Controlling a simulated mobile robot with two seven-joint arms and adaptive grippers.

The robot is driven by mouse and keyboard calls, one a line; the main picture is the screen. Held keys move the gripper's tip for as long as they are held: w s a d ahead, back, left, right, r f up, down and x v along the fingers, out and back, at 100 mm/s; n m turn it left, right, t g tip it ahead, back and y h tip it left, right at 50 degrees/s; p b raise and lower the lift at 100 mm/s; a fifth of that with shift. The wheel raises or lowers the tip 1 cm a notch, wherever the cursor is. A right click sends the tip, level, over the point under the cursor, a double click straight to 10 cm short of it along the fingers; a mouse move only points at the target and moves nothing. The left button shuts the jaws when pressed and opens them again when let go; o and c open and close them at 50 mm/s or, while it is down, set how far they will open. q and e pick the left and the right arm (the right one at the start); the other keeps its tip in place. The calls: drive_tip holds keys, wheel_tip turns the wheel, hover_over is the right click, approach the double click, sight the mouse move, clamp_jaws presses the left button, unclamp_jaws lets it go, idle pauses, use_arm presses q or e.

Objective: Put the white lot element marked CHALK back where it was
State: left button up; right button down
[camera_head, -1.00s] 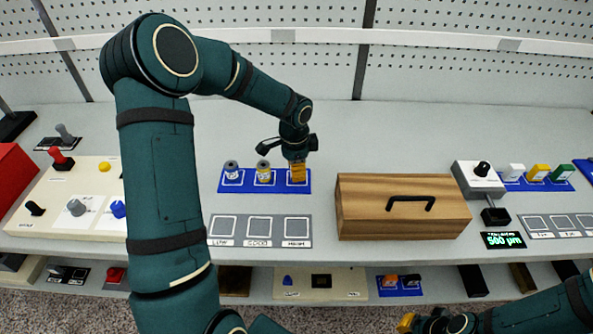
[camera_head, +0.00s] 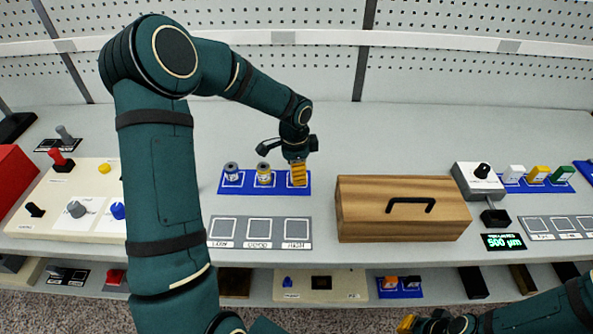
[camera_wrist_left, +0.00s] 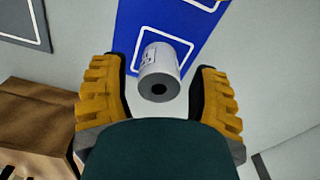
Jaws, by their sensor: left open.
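A white cylindrical element (camera_wrist_left: 159,72) with a dark hole in its top stands on the blue mat (camera_wrist_left: 197,12), in the end white-outlined square. It has small dark marking on its side that I cannot read. My left gripper (camera_head: 298,178) is open over the right-hand square of the blue mat (camera_head: 222,190). In the left wrist view its yellow fingers are on both sides of the element, with gaps. In the head view the gripper hides the element. My right gripper (camera_head: 406,324) is partly in view at the bottom edge; its jaws cannot be made out.
Two spools, one grey (camera_head: 231,172) and one yellowish (camera_head: 264,173), stand in the mat's other squares. A grey mat (camera_head: 259,242) with three empty labelled squares lies in front. A wooden box (camera_head: 352,212) with a black handle stands close on the right. The table behind is clear.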

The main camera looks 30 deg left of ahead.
use_arm(q)
wheel_tip(320, 180, up, 11)
drive_tip(key=p, duration=0.1)
drive_tip(key=shift+s+r+p, duration=0.15)
drive_tip(key=shift+p, duration=0.25)
drive_tip(key=shift+a, duration=0.1)
